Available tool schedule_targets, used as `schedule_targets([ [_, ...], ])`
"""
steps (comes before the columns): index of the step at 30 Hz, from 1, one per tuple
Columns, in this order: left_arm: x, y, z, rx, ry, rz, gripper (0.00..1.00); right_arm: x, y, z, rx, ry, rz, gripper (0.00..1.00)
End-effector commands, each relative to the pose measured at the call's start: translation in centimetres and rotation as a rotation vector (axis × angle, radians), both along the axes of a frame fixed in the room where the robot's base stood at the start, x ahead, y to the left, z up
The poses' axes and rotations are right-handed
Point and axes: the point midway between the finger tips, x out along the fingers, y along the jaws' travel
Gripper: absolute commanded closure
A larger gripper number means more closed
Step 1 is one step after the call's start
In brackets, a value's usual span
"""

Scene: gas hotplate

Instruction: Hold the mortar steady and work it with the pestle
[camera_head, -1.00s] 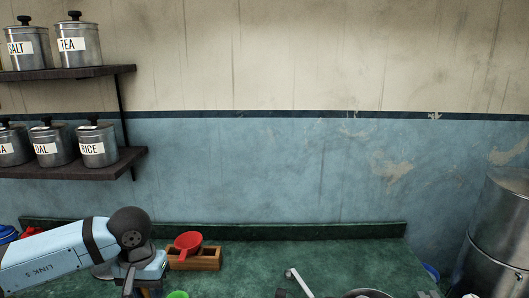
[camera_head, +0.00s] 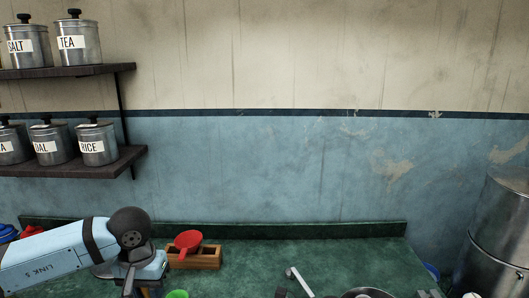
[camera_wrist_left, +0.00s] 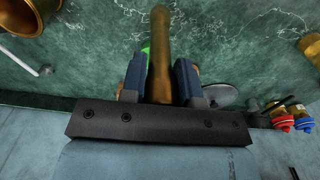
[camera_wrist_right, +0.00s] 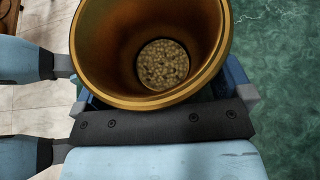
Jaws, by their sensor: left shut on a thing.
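The pestle (camera_wrist_left: 160,55) is a brass-coloured rod in the left wrist view. My left gripper (camera_wrist_left: 159,78) is shut on it, with a finger on each side. The mortar (camera_wrist_right: 95,40) is a deep brass-coloured cup in the right wrist view. Small round pale grains (camera_wrist_right: 163,65) lie at its bottom, and no pestle is inside. My right gripper (camera_wrist_right: 165,95) has its fingers widely spaced on either side of the mortar. The mortar's body hides whether they press on it. In the head view my left gripper is at the bottom edge, mostly out of frame.
A red scoop (camera_head: 187,241) rests on a small wooden box (camera_head: 205,258) on the green counter (camera_head: 330,260). A green item (camera_head: 177,294) is at the bottom edge. A large metal drum (camera_head: 500,235) stands right. Red and blue-capped jars (camera_wrist_left: 290,118) show in the left wrist view.

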Motion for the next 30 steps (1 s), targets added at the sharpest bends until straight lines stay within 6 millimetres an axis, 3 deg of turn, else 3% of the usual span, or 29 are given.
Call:
schedule_targets([
  [11, 0.0, 0.0, 0.4, 0.000, -0.001, 0.000, 0.98, 0.1, 0.0, 0.6, 0.000, -0.001, 0.000, 0.00],
  [30, 0.0, 0.0, 3.1, 0.000, -0.001, 0.000, 0.98, 0.1, 0.0, 5.7, 0.000, -0.001, 0.000, 0.00],
])
